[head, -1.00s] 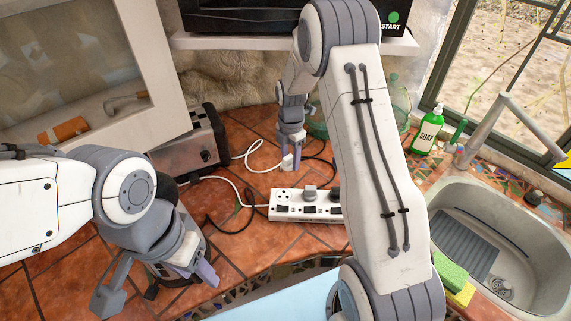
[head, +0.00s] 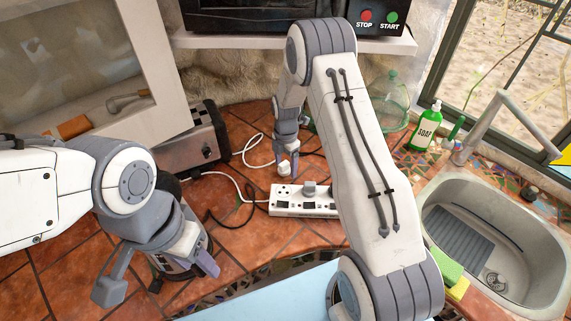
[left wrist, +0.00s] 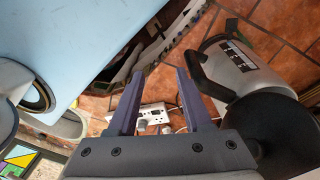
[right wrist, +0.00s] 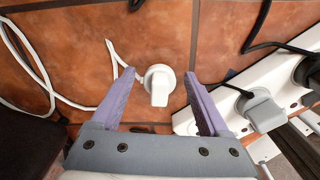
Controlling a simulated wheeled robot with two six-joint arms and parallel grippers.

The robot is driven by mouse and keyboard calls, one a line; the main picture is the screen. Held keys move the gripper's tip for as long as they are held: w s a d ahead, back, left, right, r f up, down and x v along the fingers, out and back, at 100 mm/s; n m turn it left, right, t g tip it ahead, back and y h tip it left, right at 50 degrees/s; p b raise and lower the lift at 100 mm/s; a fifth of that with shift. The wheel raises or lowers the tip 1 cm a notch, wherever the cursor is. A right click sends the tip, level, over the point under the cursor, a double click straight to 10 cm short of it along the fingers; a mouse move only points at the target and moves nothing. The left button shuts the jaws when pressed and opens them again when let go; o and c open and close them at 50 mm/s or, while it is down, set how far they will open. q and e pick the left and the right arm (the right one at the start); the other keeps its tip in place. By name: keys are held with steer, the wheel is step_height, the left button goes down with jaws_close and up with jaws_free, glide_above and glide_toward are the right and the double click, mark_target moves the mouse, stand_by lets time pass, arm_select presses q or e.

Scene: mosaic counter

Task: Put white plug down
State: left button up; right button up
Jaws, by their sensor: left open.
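The white plug (head: 284,168) stands on the terracotta tiles just behind the power strip (head: 284,211). In the right wrist view the plug (right wrist: 159,86) sits between the spread fingers of my right gripper (right wrist: 162,76), with a gap on each side. In the head view my right gripper (head: 286,154) is directly above it. A white cord lies beside the plug. My left gripper (left wrist: 159,73) is open and empty, close to a metal kettle (left wrist: 238,65); in the head view its arm covers part of the kettle.
The power strip (right wrist: 240,92) lies close to the right gripper, with a grey plug (right wrist: 265,110) in it. A toaster (head: 192,140) stands left. A soap bottle (head: 426,127) and sink (head: 455,190) are right. Loose cords cross the tiles.

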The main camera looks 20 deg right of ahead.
mark_target(284, 163)
steer(key=shift+r, duration=0.55)
steer(key=r, duration=0.2)
steer(key=r+b, duration=0.1)
steer(key=r, duration=0.1)
steer(key=r+b, duration=0.1)
steer(key=r, duration=0.2)
steer(key=shift+s+a+r, duration=0.1)
steer(key=shift+a, duration=0.25)
steer(key=s+a+r+m, duration=0.6)
steer(key=s+a+r, duration=0.4)
steer(key=a, duration=0.4)
steer(key=s+a+r+m, duration=0.1)
steer(key=s+m, duration=0.3)
steer(key=s, duration=0.7)
steer(key=s+a+r+m+y, duration=0.1)
steer(key=s+m, duration=0.3)
steer(key=s, duration=0.7)
steer(key=shift+s+a+r+m, duration=0.4)
steer(key=shift+a, duration=0.35)
